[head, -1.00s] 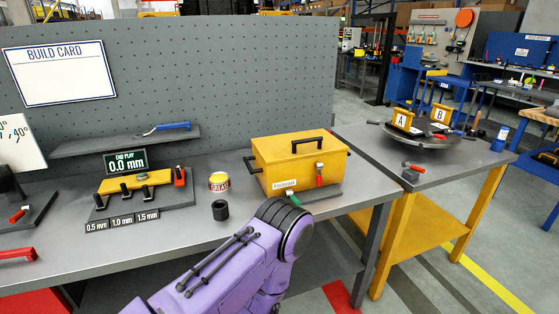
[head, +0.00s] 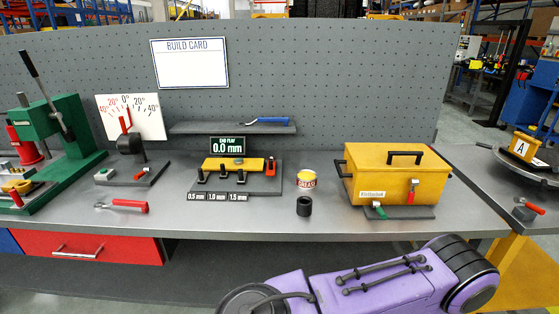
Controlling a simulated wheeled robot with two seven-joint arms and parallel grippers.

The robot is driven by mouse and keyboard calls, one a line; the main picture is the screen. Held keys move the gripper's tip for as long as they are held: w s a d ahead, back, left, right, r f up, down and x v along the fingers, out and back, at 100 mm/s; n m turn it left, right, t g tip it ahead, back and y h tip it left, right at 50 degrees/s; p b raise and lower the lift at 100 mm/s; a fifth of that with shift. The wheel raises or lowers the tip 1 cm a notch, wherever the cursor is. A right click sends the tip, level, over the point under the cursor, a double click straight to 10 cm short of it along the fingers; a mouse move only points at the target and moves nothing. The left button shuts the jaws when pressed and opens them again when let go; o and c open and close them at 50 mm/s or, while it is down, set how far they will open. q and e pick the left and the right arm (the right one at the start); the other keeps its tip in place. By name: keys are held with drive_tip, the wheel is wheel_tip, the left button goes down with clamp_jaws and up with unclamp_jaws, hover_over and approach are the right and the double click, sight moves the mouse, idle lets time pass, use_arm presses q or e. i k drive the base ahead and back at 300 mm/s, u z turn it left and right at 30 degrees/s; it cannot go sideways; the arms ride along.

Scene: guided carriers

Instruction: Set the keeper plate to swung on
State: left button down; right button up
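No part in view is labelled as the keeper plate, so I cannot tell for certain which it is. A yellow plate (head: 220,164) lies across the grey end-play fixture (head: 262,188), with several black pegs in front of it and a red part (head: 270,166) at its right end. The fixture's display (head: 228,145) reads 0.0 mm. Another candidate area is the yellow box (head: 372,179) with a red-handled latch (head: 411,192) and a green-handled part (head: 379,210) at its base. A purple arm link of mine crosses the lower right. Neither gripper is in view.
A green press (head: 65,130) and an angle gauge (head: 130,117) stand at the left. A turntable (head: 540,172) is at the right. The bench's front middle is clear.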

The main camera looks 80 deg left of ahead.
sight(271, 169)
drive_tip(key=k, duration=0.8)
drive_tip(key=u, duration=1.1)
